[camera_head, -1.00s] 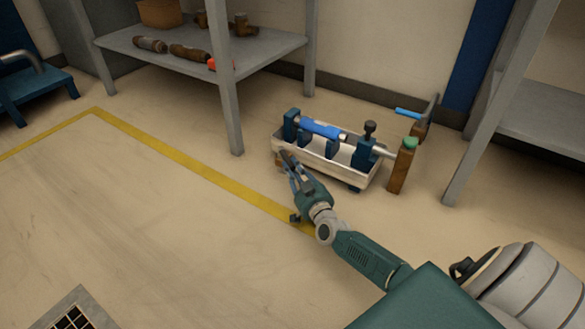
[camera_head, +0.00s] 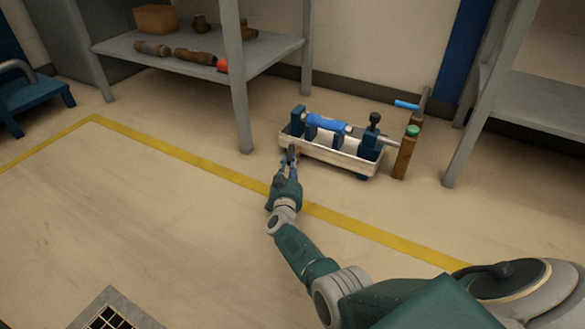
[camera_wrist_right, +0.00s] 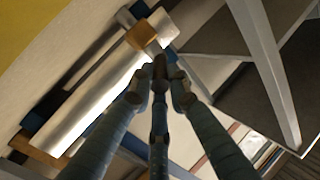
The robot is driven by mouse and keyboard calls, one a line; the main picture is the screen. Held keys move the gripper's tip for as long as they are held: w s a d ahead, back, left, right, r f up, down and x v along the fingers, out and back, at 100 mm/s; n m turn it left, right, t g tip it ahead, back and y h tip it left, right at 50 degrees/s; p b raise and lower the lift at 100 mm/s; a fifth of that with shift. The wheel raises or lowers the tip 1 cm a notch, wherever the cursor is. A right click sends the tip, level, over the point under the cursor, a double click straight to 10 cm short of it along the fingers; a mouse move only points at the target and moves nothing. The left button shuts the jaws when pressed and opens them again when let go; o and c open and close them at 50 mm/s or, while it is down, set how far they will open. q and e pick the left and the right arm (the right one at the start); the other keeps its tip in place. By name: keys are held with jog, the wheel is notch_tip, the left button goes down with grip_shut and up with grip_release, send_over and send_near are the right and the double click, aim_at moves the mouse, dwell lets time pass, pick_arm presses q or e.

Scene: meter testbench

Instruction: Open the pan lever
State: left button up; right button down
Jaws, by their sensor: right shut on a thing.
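The meter testbench (camera_head: 362,149) stands on the floor, with a blue meter body (camera_head: 327,123) across its top. Its long pale pan (camera_head: 335,158) runs below; in the right wrist view the pan (camera_wrist_right: 95,95) shows as a bright metal strip. My right gripper (camera_head: 291,153) is at the pan's left end. In the wrist view its fingers (camera_wrist_right: 160,75) are closed together around a small dark piece, which looks like the pan lever, just below an orange-brown block (camera_wrist_right: 141,34). The fingers hide most of the lever. My left gripper is not in view.
A wooden post with a green button (camera_head: 411,131) stands at the bench's right end. A grey shelf (camera_head: 200,52) with pipe parts is behind left, its leg (camera_head: 240,110) close to the bench. Another shelf (camera_head: 545,105) is at the right.

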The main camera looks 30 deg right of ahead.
jog(key=shift+w+a+r+m+g+h, duration=0.1)
jog(key=shift+w+a+m+g+h, duration=0.25)
jog(key=shift+g+h, duration=0.2)
jog(key=c, duration=1.6)
grip_release()
jog(key=shift+c, duration=0.2)
jog(key=shift+s+d, duration=0.1)
jog(key=shift+s, duration=0.05)
